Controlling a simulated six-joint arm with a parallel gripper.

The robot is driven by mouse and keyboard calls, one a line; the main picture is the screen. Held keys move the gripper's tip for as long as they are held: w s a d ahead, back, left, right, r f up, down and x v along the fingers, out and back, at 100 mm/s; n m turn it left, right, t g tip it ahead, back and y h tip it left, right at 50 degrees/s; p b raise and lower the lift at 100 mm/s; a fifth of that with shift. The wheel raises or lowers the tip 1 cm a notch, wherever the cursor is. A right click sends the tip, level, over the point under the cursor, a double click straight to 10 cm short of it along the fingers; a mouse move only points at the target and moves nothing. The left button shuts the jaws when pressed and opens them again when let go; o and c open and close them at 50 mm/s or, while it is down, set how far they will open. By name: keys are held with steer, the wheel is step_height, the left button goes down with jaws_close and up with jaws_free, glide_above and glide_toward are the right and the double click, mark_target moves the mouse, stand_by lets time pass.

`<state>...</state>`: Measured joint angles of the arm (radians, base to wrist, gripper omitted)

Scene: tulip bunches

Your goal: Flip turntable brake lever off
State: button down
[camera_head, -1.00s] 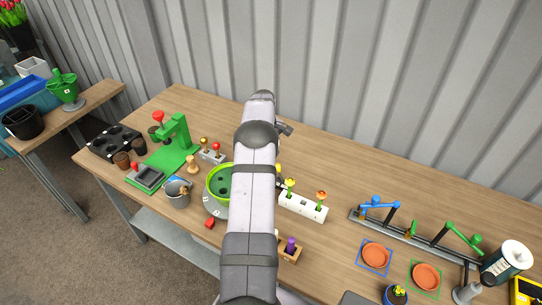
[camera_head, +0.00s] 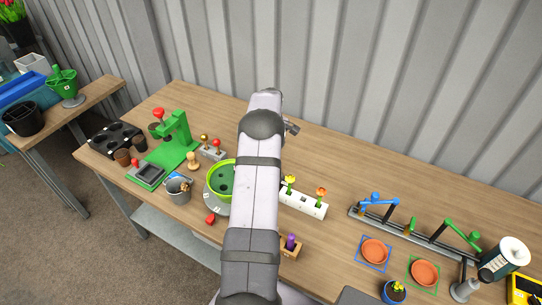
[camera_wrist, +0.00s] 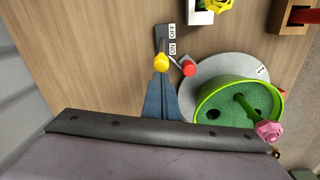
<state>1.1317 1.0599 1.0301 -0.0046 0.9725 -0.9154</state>
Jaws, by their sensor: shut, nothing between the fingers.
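The turntable is a grey disc (camera_wrist: 232,68) bearing a green bowl (camera_wrist: 204,112) in the wrist view; in the head view the bowl (camera_head: 222,180) is partly behind my arm. Beside the disc stands a small dark grey bracket (camera_wrist: 160,38) with white labels too small to read surely. A red knob (camera_wrist: 189,68) on a short rod lies by the disc's edge. A yellow knob (camera_wrist: 161,61) is right at my gripper's tip. I cannot tell which knob belongs to the brake lever, nor whether I touch it. My gripper (camera_wrist: 160,78) is shut and empty.
A pink flower (camera_wrist: 268,130) stands on a stem in the bowl. A white flower block (camera_head: 303,203) stands right of the turntable. A grey bucket (camera_head: 178,190) and green press (camera_head: 176,140) are left. Bare table lies behind, towards the wall.

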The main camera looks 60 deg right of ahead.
steer(key=shift+s+d+r+t+b, duration=0.1)
steer(key=shift+s+r+t+b, duration=0.05)
steer(key=shift+s+t+b, duration=1.5)
steer(key=s+t+b, duration=0.1)
steer(key=b, duration=0.4)
steer(key=shift+s+t, duration=0.15)
steer(key=shift+t, duration=0.1)
steer(key=s+b, duration=0.1)
steer(key=b, duration=0.2)
steer(key=s+t+b, duration=0.1)
steer(key=b, duration=0.1)
steer(key=shift+s+r+t+b, duration=0.25)
steer(key=shift+s+t+b, duration=0.05)
steer(key=shift+b, duration=0.1)
steer(key=shift+s, duration=0.2)
steer(key=shift+w, duration=0.1)
